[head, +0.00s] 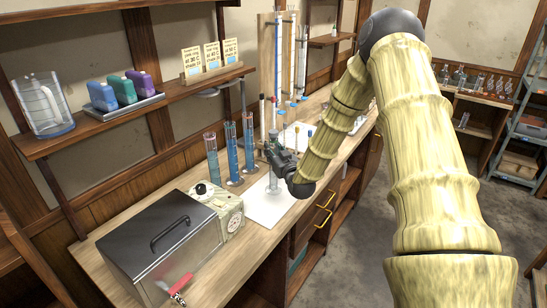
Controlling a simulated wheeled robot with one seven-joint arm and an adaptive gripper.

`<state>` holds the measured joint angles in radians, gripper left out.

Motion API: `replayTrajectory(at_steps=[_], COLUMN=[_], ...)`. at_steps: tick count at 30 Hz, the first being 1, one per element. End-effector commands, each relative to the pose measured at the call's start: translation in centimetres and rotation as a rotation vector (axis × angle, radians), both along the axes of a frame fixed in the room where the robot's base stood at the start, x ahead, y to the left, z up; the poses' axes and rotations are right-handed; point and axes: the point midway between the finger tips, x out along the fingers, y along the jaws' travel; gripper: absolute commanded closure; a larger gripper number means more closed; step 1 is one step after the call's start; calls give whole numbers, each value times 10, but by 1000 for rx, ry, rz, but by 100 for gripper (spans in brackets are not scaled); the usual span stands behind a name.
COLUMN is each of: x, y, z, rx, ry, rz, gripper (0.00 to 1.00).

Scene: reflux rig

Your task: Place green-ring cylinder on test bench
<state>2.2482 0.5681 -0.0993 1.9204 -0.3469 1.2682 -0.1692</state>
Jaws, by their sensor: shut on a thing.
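My gripper (273,158) is dark and shut on a clear glass cylinder (273,181), whose lower part shows below the fingers. The held cylinder looks about upright, over or on a white mat (262,211) on the wooden bench (225,262). I cannot tell whether its base touches the mat. Its ring colour is too small and hidden to make out. Several tall cylinders with blue liquid stand left of my gripper: a left one (212,160), a middle one (232,155) and a right one (249,145).
A metal box with a dark lid (160,235) and a dial unit (219,208) fill the near bench. Tall tubes on a wooden board (267,60) stand behind my gripper. A shelf (130,113) overhangs the bench, holding bottles and cards. The mat's near part is clear.

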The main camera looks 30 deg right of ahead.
Motion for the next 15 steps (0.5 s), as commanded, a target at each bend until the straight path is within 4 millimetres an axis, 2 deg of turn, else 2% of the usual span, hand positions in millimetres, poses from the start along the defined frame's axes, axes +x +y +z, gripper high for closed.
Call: replayTrajectory(at_steps=[15], x=[0], y=[0], z=[-32], rx=[0], ry=[1], rz=[-1], gripper=[100])
